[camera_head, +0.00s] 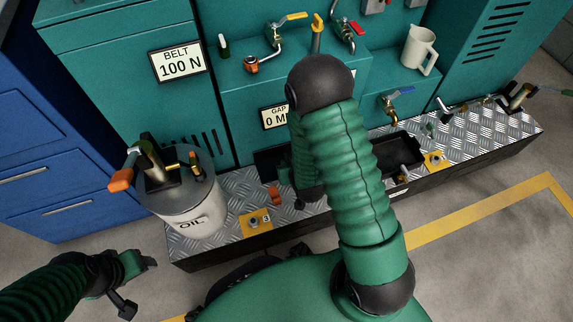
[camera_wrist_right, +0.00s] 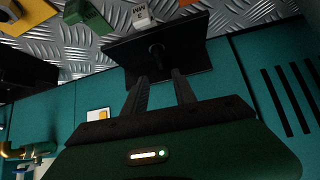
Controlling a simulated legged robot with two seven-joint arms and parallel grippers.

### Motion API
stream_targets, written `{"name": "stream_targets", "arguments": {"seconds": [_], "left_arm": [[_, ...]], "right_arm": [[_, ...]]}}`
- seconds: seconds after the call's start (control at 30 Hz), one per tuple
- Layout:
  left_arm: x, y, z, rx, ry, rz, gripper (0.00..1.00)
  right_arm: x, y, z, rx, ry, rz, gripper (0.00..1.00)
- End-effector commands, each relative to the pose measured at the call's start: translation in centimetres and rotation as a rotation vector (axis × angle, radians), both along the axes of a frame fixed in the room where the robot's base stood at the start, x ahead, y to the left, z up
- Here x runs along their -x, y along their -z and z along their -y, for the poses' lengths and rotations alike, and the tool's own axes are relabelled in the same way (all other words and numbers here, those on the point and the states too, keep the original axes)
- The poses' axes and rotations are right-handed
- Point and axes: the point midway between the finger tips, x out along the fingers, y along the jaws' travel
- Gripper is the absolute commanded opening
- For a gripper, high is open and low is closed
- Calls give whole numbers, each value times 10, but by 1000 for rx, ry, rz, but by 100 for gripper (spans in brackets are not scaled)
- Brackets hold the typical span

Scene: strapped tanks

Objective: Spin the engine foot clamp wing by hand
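I cannot tell for sure which part is the engine foot clamp wing. A small orange piece (camera_head: 273,194) sits on the checker-plate ledge left of my right arm. Yellow plates with bolts stand on the ledge, one at the front (camera_head: 247,228) and one at right (camera_head: 427,163). In the right wrist view my right gripper (camera_wrist_right: 160,76) has two dark fingers apart, pointing at a black plate (camera_wrist_right: 190,45) with a small dark stub. Nothing shows held. My right arm hides its surroundings in the head view. My left gripper (camera_head: 146,262) hangs at lower left, away from the ledge.
An OIL drum (camera_head: 188,215) with an orange-handled valve (camera_head: 122,180) stands on the ledge's left end. A black tray (camera_head: 402,153) is right of my arm. Valves and a beige jug (camera_head: 418,50) are on the teal cabinets. Blue drawers (camera_head: 45,170) stand left; the floor in front is open.

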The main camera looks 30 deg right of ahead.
Motion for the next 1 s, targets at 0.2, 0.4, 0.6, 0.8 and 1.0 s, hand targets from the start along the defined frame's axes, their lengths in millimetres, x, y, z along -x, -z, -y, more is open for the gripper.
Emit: {"name": "stream_targets", "arguments": {"seconds": [0.2, 0.4, 0.6, 0.8, 1.0], "left_arm": [[0, 39, 0, 0, 0, 2, 62], [0, 56, 0, 0, 0, 2, 62], [0, 57, 0, 0, 0, 2, 62], [0, 57, 0, 0, 0, 2, 62], [0, 57, 0, 0, 0, 2, 62]], "right_arm": [[-38, 47, 13, 1, 1, 1, 33], [-61, 67, 21, 1, 1, 0, 33], [-66, 68, 23, 1, 0, -1, 33], [-65, 68, 23, 1, 0, -1, 25], [-65, 68, 23, 1, 0, -1, 0]]}}
